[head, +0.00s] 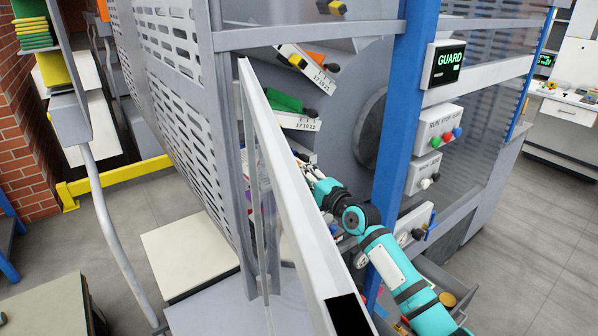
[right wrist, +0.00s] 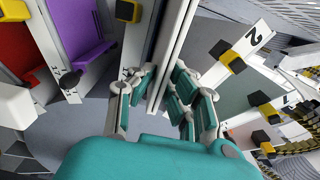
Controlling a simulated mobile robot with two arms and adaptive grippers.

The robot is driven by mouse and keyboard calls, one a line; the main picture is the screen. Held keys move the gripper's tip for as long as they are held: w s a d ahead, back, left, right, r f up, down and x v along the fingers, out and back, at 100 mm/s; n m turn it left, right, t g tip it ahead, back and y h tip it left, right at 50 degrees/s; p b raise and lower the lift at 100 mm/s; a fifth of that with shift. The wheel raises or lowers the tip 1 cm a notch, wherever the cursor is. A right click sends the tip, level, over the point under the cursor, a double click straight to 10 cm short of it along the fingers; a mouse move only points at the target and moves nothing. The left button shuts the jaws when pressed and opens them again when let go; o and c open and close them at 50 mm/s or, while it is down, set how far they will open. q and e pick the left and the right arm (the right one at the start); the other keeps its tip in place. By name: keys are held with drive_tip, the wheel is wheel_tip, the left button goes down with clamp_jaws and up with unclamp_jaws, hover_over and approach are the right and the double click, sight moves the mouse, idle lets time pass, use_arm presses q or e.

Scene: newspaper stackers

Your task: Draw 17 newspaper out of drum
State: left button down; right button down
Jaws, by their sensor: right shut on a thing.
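The drum (head: 345,85) stands behind the guard frame in the head view, with pocket plates marked 17, 19 and 21. One marked plate (head: 300,122) has a green piece above it. My right gripper (head: 312,178) reaches in past the blue post, beside the slanted white panel edge. In the right wrist view my right gripper (right wrist: 158,98) is shut on a thin pale strip (right wrist: 172,55) running up between its fingers. I cannot tell whether this strip is a newspaper or part of the drum. My left gripper is not in view.
The slanted white panel (head: 290,190) stands close left of my right arm. The blue post (head: 400,110) carries a GUARD display (head: 443,64) and a button box (head: 434,133). Purple (right wrist: 78,35) and red (right wrist: 15,45) pieces lie left of my gripper. Black-and-yellow knobs (right wrist: 228,56) stick out right.

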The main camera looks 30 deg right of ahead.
drive_tip(key=s+d+p, duration=0.1)
drive_tip(key=s+d, duration=0.2)
drive_tip(key=s, duration=2)
drive_tip(key=shift+s+d, duration=0.15)
drive_tip(key=shift+s, duration=0.2)
idle(0.8)
